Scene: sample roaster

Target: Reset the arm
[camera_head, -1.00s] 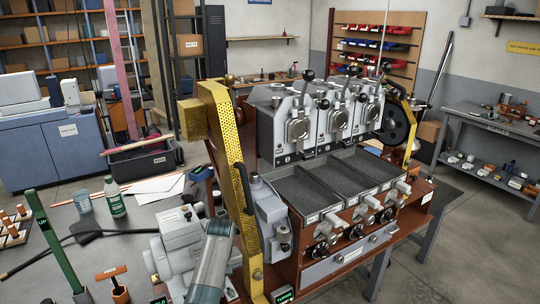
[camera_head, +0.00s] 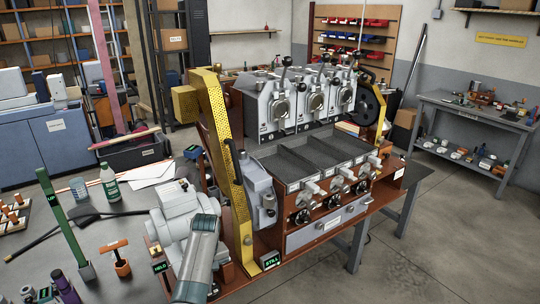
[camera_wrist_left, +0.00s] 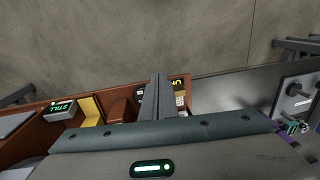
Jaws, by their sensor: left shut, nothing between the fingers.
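The sample roaster stands on the bench. It has three grey roasting heads (camera_head: 318,98), dark cooling trays (camera_head: 300,160) in front of them and a yellow perforated guard (camera_head: 220,125) on its left side. My left arm's grey-and-teal link shows at the bottom of the head view, in front of the grey motor housing (camera_head: 178,205); its fingertips cannot be made out there. In the left wrist view my left gripper (camera_wrist_left: 159,80) is shut and empty. Its fingers point over the reddish-brown base (camera_wrist_left: 123,112), near a small box with yellow lettering (camera_wrist_left: 179,86). My right gripper is not in view.
A green STILL display (camera_head: 271,259) and a HOLD display (camera_head: 160,267) sit low at the front. A green post (camera_head: 62,220), an orange-handled tool (camera_head: 118,257) and a green bottle (camera_head: 110,184) stand on the left bench. Open floor lies at the right.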

